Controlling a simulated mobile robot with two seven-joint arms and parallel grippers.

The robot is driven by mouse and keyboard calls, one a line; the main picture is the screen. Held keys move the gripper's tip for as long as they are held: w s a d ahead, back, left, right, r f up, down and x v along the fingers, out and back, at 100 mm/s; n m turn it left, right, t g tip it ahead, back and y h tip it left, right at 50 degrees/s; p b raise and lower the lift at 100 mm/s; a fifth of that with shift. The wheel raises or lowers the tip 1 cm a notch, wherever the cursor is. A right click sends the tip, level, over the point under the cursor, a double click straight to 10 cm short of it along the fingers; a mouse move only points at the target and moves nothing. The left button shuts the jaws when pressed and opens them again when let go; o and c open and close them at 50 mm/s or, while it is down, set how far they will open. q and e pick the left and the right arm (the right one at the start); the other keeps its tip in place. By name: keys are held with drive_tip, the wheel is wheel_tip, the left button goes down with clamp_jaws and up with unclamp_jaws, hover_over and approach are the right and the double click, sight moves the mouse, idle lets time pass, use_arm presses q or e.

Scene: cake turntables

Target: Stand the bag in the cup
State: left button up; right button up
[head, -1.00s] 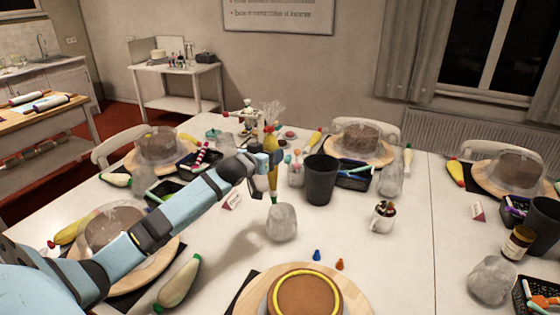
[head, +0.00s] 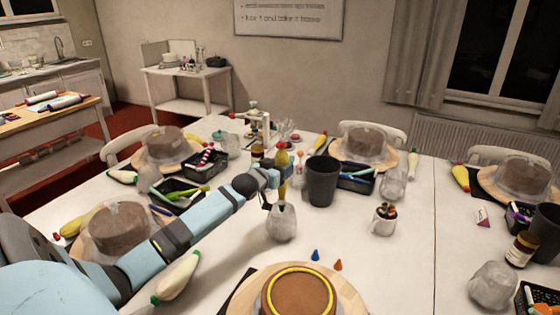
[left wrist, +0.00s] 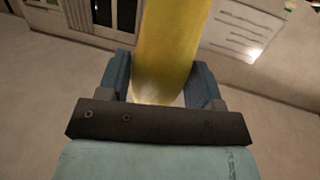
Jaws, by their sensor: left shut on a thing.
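The yellow piping bag (head: 282,161) is upright, with a red band near its top. My left gripper (head: 277,178) is shut on it, just above the clear, greyish cup (head: 281,225) in the middle of the table. The bag's lower end is at the cup's mouth, seemingly inside; the gripper and the cloudy glass hide how deep it reaches. In the left wrist view the yellow bag (left wrist: 172,45) stands between the two blue fingers. The cup is not visible there. My right gripper is not in view.
A cake on a round board (head: 342,293) is in front. Two small nozzles (head: 316,255) lie between. A black tray of pens (head: 178,194) is to the left.

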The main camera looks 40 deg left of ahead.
sight(280, 196)
use_arm(q)
wheel_tip(280, 196, down, 7)
drive_tip(key=shift+r+b, duration=0.2)
drive_tip(key=shift+b, duration=0.85)
drive_tip(key=shift+f+b, duration=0.55)
drive_tip(key=shift+b, duration=0.1)
drive_tip(key=shift+f+b, duration=1.35)
drive_tip(key=shift+b, duration=0.25)
drive_tip(key=shift+f+b, duration=0.45)
drive_tip(key=shift+b, duration=0.1)
drive_tip(key=o, duration=0.9)
